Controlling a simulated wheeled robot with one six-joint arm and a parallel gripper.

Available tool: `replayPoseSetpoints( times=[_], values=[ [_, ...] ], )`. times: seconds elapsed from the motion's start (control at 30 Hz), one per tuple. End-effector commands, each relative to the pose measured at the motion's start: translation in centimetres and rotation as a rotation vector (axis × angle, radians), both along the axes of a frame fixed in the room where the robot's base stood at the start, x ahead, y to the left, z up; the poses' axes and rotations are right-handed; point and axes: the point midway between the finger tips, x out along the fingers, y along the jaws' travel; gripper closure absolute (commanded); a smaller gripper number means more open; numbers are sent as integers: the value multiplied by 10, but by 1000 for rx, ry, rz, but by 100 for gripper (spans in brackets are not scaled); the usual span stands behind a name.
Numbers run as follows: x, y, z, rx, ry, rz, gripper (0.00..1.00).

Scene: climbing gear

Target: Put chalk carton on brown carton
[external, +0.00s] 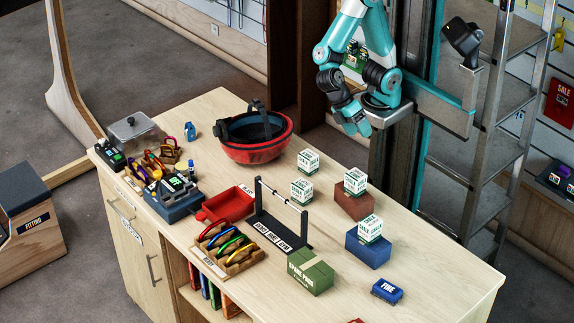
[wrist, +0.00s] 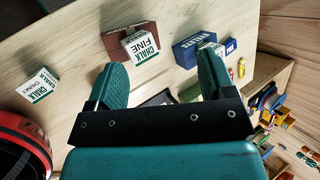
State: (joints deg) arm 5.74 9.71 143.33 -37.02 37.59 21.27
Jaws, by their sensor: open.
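Several white-and-green chalk cartons are on the bench. One (external: 308,162) stands at the back and one (external: 301,191) in front of it, both on the bench top. Another chalk carton (external: 355,181) sits on the brown carton (external: 353,207), and one (external: 370,228) sits on a blue carton (external: 368,251). In the wrist view the carton on the brown carton (wrist: 115,42) reads "CHALK FINE" (wrist: 140,44). A chalk carton (wrist: 38,86) lies left, and another (wrist: 99,80) is partly hidden by a finger. My gripper (wrist: 163,65) is open, empty, and high above the bench's back edge (external: 352,125).
A red helmet (external: 262,150) stands at the back. A black rail stand (external: 284,232), green carton (external: 311,274) and small blue box (external: 387,291) are farther forward. Red and wooden trays and tools fill the left. Bare bench lies right of the cartons.

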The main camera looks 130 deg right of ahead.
Motion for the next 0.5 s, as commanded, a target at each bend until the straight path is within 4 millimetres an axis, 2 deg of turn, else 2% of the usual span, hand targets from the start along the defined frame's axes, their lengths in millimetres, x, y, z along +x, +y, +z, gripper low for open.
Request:
replayPoseSetpoints(
  times=[0.03, 0.2, 0.33, 0.5],
  values=[
    [-10, 12, 18, -23, -110, 128, 24],
    [-40, 31, 55, -66, -376, 451, 24],
    [-54, 37, 70, -77, -487, 582, 24],
    [-59, 38, 74, -80, -524, 630, 24]
  ],
)
